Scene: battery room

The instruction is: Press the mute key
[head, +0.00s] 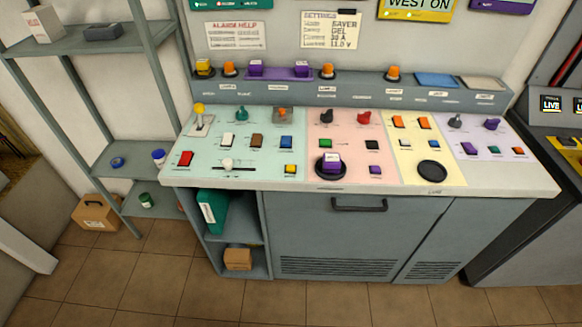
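The control console (345,186) stands in the middle of the head view, with colored panels on its sloping top. The green panel at left bears a red key (185,158), a white key (227,140), a brown key (257,141), a blue key (286,142) and a yellow key (290,169). The pink panel has a green key (325,143), a black key (371,144) and a purple key (375,170). The yellow and lilac panels hold more small keys. The key labels are too small to read, so I cannot tell which is mute. My gripper is not in view.
A knobbed lever (199,117), a slider (227,164), and a purple block (332,161) on a black round pad rise from the console top. A grey shelf rack (110,40) stands at left, a dark cabinet (530,230) at right. The tiled floor in front is clear.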

